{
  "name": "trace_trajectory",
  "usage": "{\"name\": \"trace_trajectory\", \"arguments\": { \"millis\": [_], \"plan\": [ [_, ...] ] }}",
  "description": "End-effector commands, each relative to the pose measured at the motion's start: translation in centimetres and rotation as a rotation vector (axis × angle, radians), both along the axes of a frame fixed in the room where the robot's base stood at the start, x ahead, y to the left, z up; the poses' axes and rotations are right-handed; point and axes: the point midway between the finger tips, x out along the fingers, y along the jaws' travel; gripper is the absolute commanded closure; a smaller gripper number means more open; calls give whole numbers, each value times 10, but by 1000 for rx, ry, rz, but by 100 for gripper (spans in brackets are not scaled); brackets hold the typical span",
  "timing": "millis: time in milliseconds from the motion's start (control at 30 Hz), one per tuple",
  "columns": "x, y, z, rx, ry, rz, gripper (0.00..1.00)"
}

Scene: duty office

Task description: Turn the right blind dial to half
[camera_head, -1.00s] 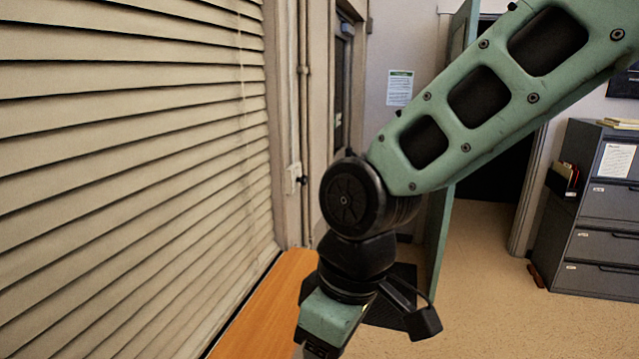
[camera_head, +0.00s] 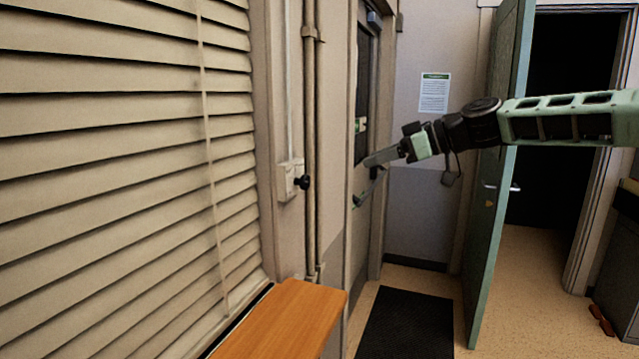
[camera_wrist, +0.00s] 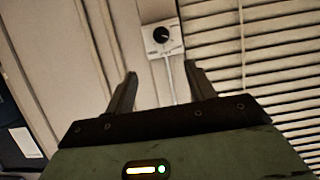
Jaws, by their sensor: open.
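The blind dial is a black round knob (camera_head: 304,182) on a pale wall box (camera_head: 286,181), just right of the window blind (camera_head: 110,170). In the wrist view the knob (camera_wrist: 161,34) faces me on its box (camera_wrist: 150,46), beyond the fingertips. A small light mark shows on it, too small to read the setting. My gripper (camera_head: 362,182) is open and empty, to the right of the knob in the head view and apart from it. The wrist view also shows the open fingers (camera_wrist: 160,71) with the box's conduit between them. The blind slats look tilted, with thin gaps.
A vertical pipe (camera_head: 310,130) runs on the wall just right of the dial. A wooden ledge (camera_head: 285,322) lies below the blind. A green door (camera_head: 492,180) stands open behind my arm. A dark mat (camera_head: 405,325) lies on the floor. The space around the gripper looks clear.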

Motion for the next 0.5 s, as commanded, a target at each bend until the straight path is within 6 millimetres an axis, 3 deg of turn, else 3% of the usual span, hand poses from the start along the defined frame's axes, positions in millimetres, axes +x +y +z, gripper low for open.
{"name": "trace_trajectory", "arguments": {
  "millis": [500],
  "plan": [
    [29,87,-33,-1,5,5,45]
  ]
}}
